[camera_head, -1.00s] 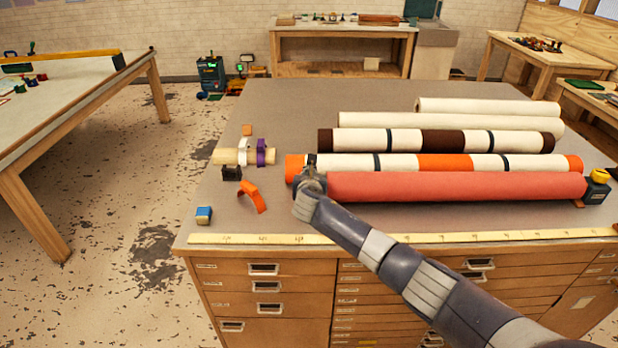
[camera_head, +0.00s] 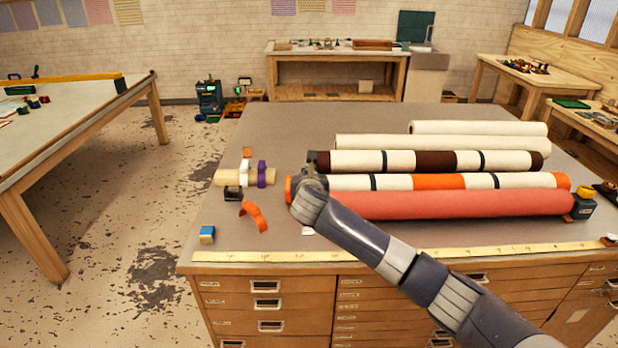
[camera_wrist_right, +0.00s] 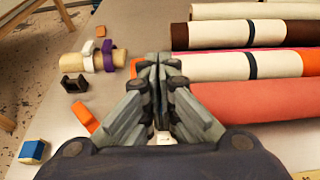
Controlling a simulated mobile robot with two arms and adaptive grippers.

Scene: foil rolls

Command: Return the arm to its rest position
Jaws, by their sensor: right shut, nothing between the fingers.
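My right arm comes in from the lower right in the head view and reaches over the near part of the worktable (camera_head: 225,232). My right gripper (camera_head: 308,172) is at the left ends of the rolls, partly hidden behind my own wrist. In the right wrist view the gripper (camera_wrist_right: 158,65) has its fingers together with nothing between them. A red roll (camera_head: 450,204) lies nearest, beside my forearm. Behind it lies a white roll with orange and dark bands (camera_head: 395,182). My left gripper is not in view.
A brown-banded roll (camera_head: 400,161) and cream rolls (camera_head: 480,128) lie farther back. Left of the gripper are an orange curved piece (camera_head: 253,215), a short roll with a purple ring (camera_head: 262,173), a black holder (camera_head: 233,194) and a blue block (camera_head: 207,234). A yellow ruler (camera_head: 400,252) runs along the front edge.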

